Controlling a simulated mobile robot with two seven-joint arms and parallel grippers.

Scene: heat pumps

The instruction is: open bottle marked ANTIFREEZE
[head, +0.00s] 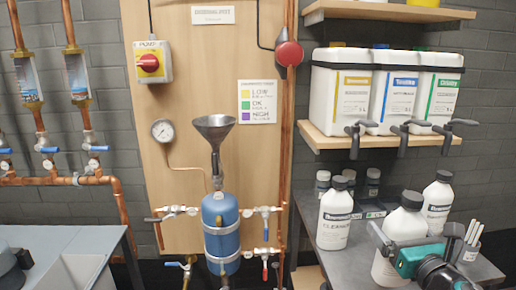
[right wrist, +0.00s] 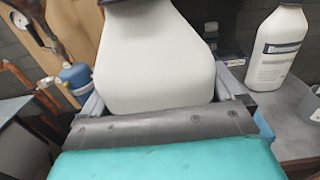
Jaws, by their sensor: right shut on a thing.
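Three white bottles with black caps stand on the grey side table at the right. The left one (head: 335,218) reads CLEANER. The back right one (head: 437,205) has a dark label too small to read; a labelled bottle also shows at the right of the right wrist view (right wrist: 280,48). My right gripper (head: 416,238) is shut on the front bottle (head: 392,268), one finger on each side of its body. In the right wrist view this bottle (right wrist: 155,60) is upright between the fingers, its black cap cut off at the top. I cannot read ANTIFREEZE on any bottle. My left gripper is not in view.
Several small jars (head: 373,180) stand behind the bottles, and a cup of pens (head: 470,250) is at the right. White canisters (head: 400,95) with taps sit on a shelf above. A funnel (head: 215,128) stands over a blue tank (head: 221,235) at the centre.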

